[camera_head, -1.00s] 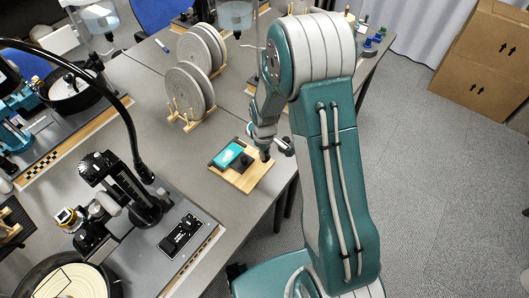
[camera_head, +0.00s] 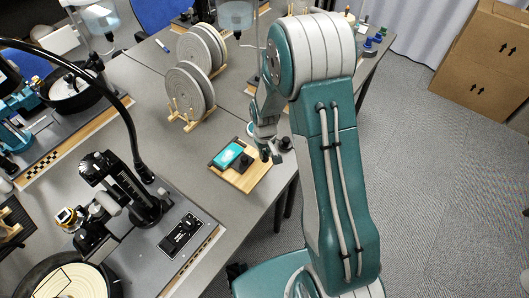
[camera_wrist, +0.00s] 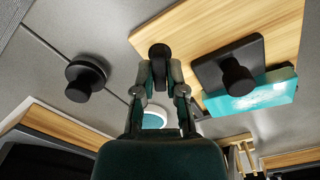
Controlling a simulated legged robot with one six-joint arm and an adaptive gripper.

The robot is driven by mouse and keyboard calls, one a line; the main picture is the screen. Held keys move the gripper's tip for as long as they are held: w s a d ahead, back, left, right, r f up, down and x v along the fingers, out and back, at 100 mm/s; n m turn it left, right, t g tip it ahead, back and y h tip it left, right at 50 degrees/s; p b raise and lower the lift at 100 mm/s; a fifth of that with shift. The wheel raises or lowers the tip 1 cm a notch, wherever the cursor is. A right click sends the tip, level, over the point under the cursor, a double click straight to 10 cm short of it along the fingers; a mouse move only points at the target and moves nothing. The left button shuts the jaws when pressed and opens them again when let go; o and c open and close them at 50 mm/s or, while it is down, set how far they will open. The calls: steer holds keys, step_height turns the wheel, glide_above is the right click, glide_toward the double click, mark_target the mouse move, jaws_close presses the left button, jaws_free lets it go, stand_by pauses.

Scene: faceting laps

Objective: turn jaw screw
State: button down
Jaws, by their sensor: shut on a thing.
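A wooden board (camera_head: 262,176) lies on the grey bench near its edge, with a teal block (camera_head: 228,154) and a black block with a round knob (camera_head: 245,160) on it. In the wrist view the teal block (camera_wrist: 262,95) sits beside that black block (camera_wrist: 212,76). My gripper (camera_head: 266,156) is at the board's right side. In the wrist view my gripper (camera_wrist: 160,68) is shut on a black knob (camera_wrist: 159,50), seemingly the jaw screw, at the board's edge. The screw's shaft is hidden.
Another black knob (camera_wrist: 85,78) stands on the bench, apart from the board. A white-and-teal round piece (camera_wrist: 153,120) shows between my fingers. Grey discs in wooden racks (camera_head: 188,90) stand behind. A lap machine (camera_head: 125,190) stands at left.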

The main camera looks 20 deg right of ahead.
steer(key=m, duration=0.4)
steer(key=shift+s+f+m, duration=0.1)
steer(key=shift+m, duration=0.3)
steer(key=m, duration=0.3)
steer(key=shift+m, duration=0.3)
steer(key=m, duration=0.4)
steer(key=shift+m, duration=1.7)
steer(key=c, duration=0.7)
jaws_free()
